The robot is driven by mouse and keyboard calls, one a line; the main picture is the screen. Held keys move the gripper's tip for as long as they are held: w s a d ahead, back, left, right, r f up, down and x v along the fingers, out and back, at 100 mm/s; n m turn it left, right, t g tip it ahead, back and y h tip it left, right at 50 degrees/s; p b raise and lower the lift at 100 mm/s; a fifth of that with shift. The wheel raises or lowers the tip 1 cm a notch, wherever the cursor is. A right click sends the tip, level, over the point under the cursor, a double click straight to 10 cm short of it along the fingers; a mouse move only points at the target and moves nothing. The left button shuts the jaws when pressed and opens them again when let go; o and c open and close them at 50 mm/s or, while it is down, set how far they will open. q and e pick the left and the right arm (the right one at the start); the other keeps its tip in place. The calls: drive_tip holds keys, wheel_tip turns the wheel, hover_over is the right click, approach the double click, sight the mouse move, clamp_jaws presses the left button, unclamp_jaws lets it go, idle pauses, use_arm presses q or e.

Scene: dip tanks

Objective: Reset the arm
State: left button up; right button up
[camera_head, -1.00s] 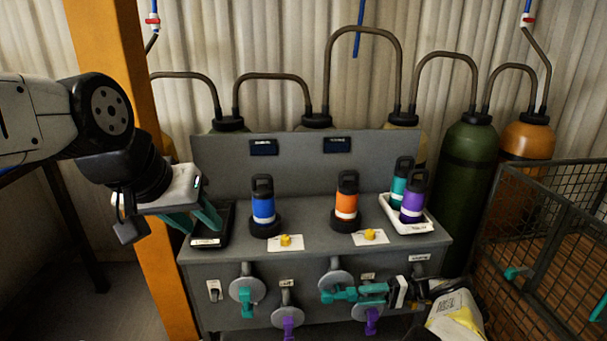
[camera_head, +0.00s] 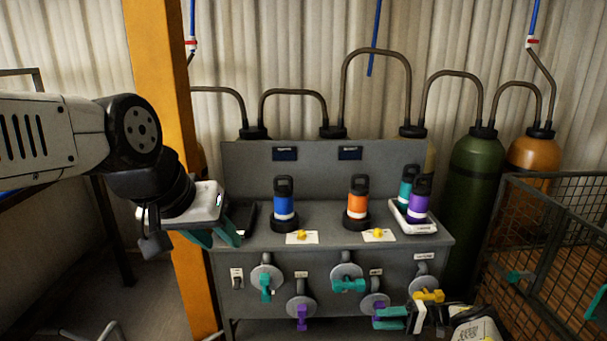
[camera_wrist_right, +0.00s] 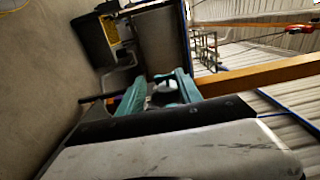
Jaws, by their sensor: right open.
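My left gripper (camera_head: 222,241) is at the left of the grey bench, near its left end beside the black tray. Its teal fingers stand apart with nothing visible between them.
The grey bench (camera_head: 325,230) bears a blue bottle (camera_head: 284,205), an orange bottle (camera_head: 358,203) and a white tray (camera_head: 425,228) with teal and purple bottles. Several valve handles line its front. An orange post (camera_head: 160,60) stands left; a wire cage (camera_head: 545,235) stands right.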

drive_tip(key=w+a+r+n+g+h, duration=0.1)
drive_tip(key=w+a+r+g+h, duration=0.15)
drive_tip(key=r, duration=0.55)
drive_tip(key=w+a+r+n+g+h, duration=0.1)
drive_tip(key=w+a+r+h, duration=0.2)
drive_tip(key=r, duration=0.5)
drive_tip(key=s+a+r+h, duration=0.1)
drive_tip(key=r+h, duration=0.1)
drive_tip(key=r, duration=0.4)
drive_tip(key=s+a+r+t+h, duration=0.1)
drive_tip(key=a+r+h, duration=0.1)
drive_tip(key=r, duration=0.5)
drive_tip(key=s+a+r+h, duration=0.1)
drive_tip(key=r+h, duration=0.2)
drive_tip(key=r, duration=0.3)
drive_tip(key=s+a+r+t+h, duration=0.25)
drive_tip(key=s+r+t, duration=0.25)
drive_tip(key=s+r, duration=0.8)
drive_tip(key=s+r+m+t+h, duration=0.1)
drive_tip(key=s+t, duration=0.3)
drive_tip(key=s, duration=1)
drive_tip(key=shift+d+m, duration=0.3)
drive_tip(key=shift+m, duration=0.1)
drive_tip(key=shift+o, duration=0.2)
